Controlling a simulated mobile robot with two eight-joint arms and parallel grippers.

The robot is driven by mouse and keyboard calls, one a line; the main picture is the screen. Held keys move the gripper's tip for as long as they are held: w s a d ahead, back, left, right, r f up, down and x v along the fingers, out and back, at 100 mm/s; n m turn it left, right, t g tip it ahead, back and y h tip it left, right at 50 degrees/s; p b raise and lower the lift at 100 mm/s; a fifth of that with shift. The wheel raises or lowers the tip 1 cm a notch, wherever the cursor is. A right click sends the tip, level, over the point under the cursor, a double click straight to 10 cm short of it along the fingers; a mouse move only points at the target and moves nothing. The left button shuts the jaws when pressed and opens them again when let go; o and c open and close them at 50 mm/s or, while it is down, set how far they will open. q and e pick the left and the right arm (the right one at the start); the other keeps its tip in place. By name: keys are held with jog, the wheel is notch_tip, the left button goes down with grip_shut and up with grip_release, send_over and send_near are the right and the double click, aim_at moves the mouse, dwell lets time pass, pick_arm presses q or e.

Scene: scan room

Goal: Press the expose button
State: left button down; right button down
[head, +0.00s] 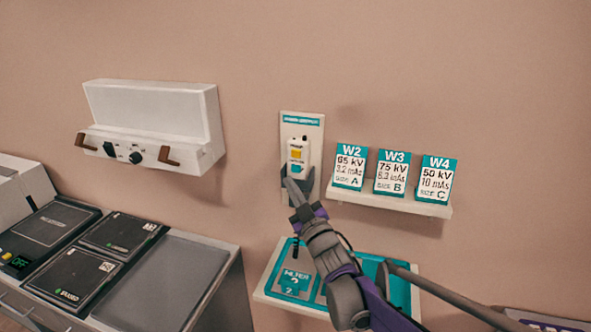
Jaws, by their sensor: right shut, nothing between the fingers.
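A white hand control (298,150) with a yellow patch and a teal patch hangs on a pale wall plate (301,119) with a teal label strip. I cannot read which of its parts is the expose button. My right gripper (297,178) is shut and empty, with its fingertips in front of the lower end of the control. It hides that lower part, and I cannot tell whether it touches. My left gripper is not in view.
A shelf (420,207) with cards W2, W3 and W4 is right of the control. A teal filter tray (262,291) lies below, under my right arm. A white wall box (150,110) and a counter (225,262) with black cassettes are at left.

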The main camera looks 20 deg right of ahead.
jog(key=shift+s+a, duration=0.7)
jog(key=shift+s, duration=0.3)
dwell(0.7)
jog(key=s+f+m+g+h, duration=0.1)
jog(key=s+f+g, duration=0.4)
jog(key=s, duration=0.6)
jog(key=s+f+m+g+h+p, duration=0.1)
jog(key=s+f+m+g, duration=0.3)
jog(key=s+f, duration=0.5)
jog(key=s+f+m+g+h+p, duration=0.1)
jog(key=s+f+g, duration=0.5)
jog(key=s, duration=0.7)
notch_tip(320, 180, down, 2)
jog(key=shift+s+d+f+m+g, duration=0.15)
jog(key=shift+d+m+g, duration=0.25)
jog(key=shift+m, duration=0.3)
